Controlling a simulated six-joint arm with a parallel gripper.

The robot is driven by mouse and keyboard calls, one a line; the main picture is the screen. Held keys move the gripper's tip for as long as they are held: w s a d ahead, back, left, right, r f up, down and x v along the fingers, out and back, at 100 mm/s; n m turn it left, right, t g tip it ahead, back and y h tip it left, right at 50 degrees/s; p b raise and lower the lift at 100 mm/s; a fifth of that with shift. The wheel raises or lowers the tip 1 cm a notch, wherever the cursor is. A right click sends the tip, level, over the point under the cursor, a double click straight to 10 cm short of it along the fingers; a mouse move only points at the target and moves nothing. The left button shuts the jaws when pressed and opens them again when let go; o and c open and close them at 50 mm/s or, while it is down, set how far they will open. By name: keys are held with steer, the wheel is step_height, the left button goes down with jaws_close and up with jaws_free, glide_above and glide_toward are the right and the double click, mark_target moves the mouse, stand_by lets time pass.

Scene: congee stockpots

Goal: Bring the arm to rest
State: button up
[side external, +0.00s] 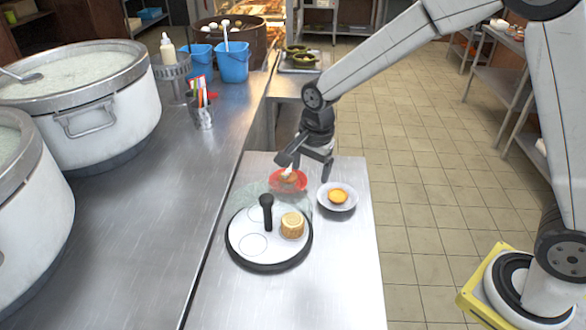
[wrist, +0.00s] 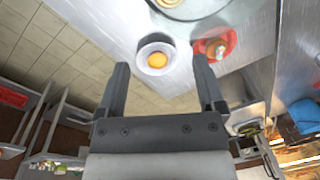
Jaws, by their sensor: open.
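My gripper (side external: 307,161) hangs over the far part of the steel table (side external: 345,270), just above and behind a red dish (side external: 289,181) in the side view. In the wrist view my gripper (wrist: 160,80) has its two dark fingers spread apart with nothing between them. The red dish (wrist: 222,42) holds a small brownish item and lies beyond the right fingertip there. A white bowl (side external: 325,200) with an orange-yellow round item (side external: 338,196) stands right of the red dish. A round white tray with a black rim (side external: 240,245) carries a tan cylindrical item (side external: 292,225) and a black upright handle (side external: 266,208).
Large stockpots (side external: 100,110) of congee stand on the left counter (side external: 130,230). Blue buckets (side external: 232,65) and a cup of coloured sticks (side external: 202,110) stand farther back. A clear, see-through piece (side external: 250,192) lies behind the tray.

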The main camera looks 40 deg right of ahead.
steer(key=s+d+n, duration=0.3)
steer(key=s+n, duration=0.4)
steer(key=s+d+n+t, duration=0.1)
steer(key=s+d+n, duration=0.3)
steer(key=s+n, duration=0.3)
steer(key=shift+s+f+t, duration=0.3)
steer(key=shift+s+f, duration=0.15)
steer(key=shift+s, duration=0.25)
stand_by(0.7)
